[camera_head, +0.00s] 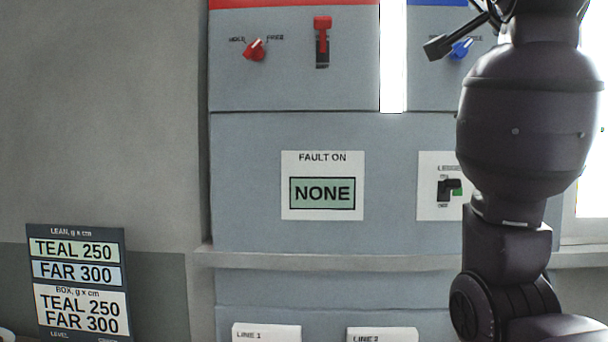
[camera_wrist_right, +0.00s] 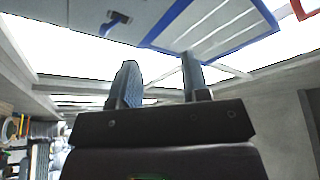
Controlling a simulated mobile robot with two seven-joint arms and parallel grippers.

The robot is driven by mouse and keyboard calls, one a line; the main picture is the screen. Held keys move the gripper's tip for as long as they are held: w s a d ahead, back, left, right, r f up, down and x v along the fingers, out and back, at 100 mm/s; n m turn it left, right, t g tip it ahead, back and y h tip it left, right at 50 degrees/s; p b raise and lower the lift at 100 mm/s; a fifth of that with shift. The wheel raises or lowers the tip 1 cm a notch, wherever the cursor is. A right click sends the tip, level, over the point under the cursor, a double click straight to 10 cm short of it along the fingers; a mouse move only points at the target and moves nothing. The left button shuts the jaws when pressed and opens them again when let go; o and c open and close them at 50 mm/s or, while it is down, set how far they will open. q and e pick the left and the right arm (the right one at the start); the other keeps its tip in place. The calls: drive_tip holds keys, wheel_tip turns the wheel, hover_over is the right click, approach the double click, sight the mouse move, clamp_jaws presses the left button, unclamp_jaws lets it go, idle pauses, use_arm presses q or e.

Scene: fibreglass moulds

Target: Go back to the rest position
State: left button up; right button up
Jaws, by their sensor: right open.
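My right arm comes down along the right side of the head view and covers part of the blue-topped panel. In the right wrist view my right gripper (camera_wrist_right: 158,66) has its two fingers apart, with nothing between them. A grey panel with a blue border (camera_wrist_right: 205,25) is beyond the fingertips, near the top of that view. In the head view a dark bar-like part, perhaps a finger of this gripper, is beside the blue knob (camera_head: 461,48); I cannot tell whether they touch. My left gripper is in neither view.
A red knob (camera_head: 254,50) and a red lever (camera_head: 322,42) are on the red-topped panel. Below, a sign (camera_head: 322,158) reads FAULT ON, NONE. A black switch (camera_head: 447,190) is beside my arm. A ledge (camera_head: 330,260) crosses below. A dark board (camera_head: 80,232) lists TEAL 250 and FAR 300.

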drive_tip(key=s+a+r+n+t+y, duration=0.2)
drive_tip(key=s+a+r+n+t, duration=0.1)
drive_tip(key=a+r+n+t, duration=0.3)
drive_tip(key=w+a+f+n+g+y, duration=0.1)
drive_tip(key=w+f+n+y, duration=0.5)
drive_tip(key=f, duration=0.9)
drive_tip(key=w+a+f+n+y, duration=0.1)
drive_tip(key=w+f+n, duration=0.5)
drive_tip(key=f, duration=0.8)
wheel_tip(320, 180, down, 22)
drive_tip(key=d+g, duration=0.2)
drive_tip(key=g, duration=0.1)
drive_tip(key=s+d+f+m+g, duration=0.15)
drive_tip(key=s+f, duration=0.35)
drive_tip(key=f, duration=0.8)
drive_tip(key=s+d+f+g, duration=0.1)
drive_tip(key=s+f+g, duration=0.25)
drive_tip(key=f, duration=0.85)
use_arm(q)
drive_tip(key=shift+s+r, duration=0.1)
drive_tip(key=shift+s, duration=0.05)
use_arm(e)
drive_tip(key=s+d+f+m+g+h, duration=0.1)
drive_tip(key=s+d+f+g, duration=0.1)
drive_tip(key=s+f, duration=0.8)
drive_tip(key=s+d+f+m+g+h, duration=0.1)
drive_tip(key=s+f+g, duration=0.2)
drive_tip(key=s+f, duration=0.7)
drive_tip(key=s, duration=0.3)
drive_tip(key=shift+d, duration=0.4)
